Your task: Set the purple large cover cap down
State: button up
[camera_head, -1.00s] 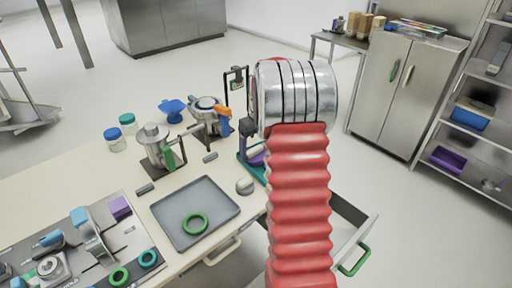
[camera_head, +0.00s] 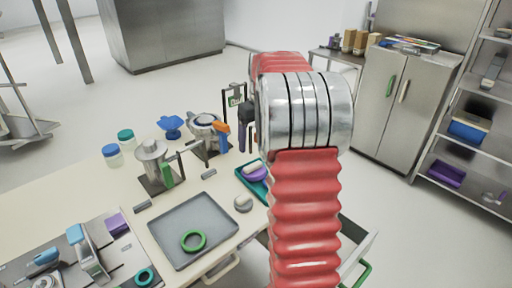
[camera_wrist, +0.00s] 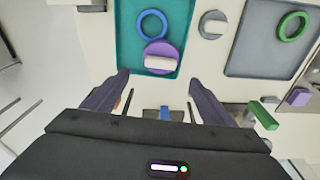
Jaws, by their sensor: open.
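The purple large cover cap (camera_wrist: 166,52) lies in the teal tray (camera_wrist: 124,42), with its pale bar handle on top. In the wrist view it partly overlaps a blue ring (camera_wrist: 153,24) in the same tray. In the head view the cap (camera_head: 257,177) sits in the teal tray, partly hidden by my red arm. My gripper (camera_wrist: 158,77) is open and empty, its two dark fingers apart from the cap and from each other. In the head view the gripper (camera_head: 245,125) shows only partly beside my arm, above the tray.
A grey tray (camera_head: 170,238) with a green ring (camera_head: 193,241) lies left of the teal tray. A round grey piece (camera_head: 243,204) lies between them. Metal pots (camera_head: 153,160) and a blue funnel-like piece (camera_head: 171,126) stand further back. An open drawer is at the right.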

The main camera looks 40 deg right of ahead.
jog(key=shift+r, duration=0.25)
dwell(0.4)
jog(key=s+a+r+t, duration=0.1)
jog(key=s+a+r, duration=0.2)
jog(key=a, duration=0.4)
jog(key=s+a+r, duration=0.2)
jog(key=a, duration=0.5)
jog(key=s+a+r+t, duration=0.1)
jog(key=s+a+r, duration=0.2)
jog(key=a, duration=0.4)
jog(key=s+a+f+t, duration=0.1)
jog(key=s+a+f, duration=0.1)
jog(key=s+a, duration=0.4)
jog(key=s+a+f+t, duration=0.1)
jog(key=s+a+f, duration=0.1)
jog(key=s+a, duration=0.5)
jog(key=shift+s+a+f+n, duration=0.3)
jog(key=shift+s+f+n, duration=0.1)
jog(key=shift+s, duration=0.8)
jog(key=shift+c, duration=0.4)
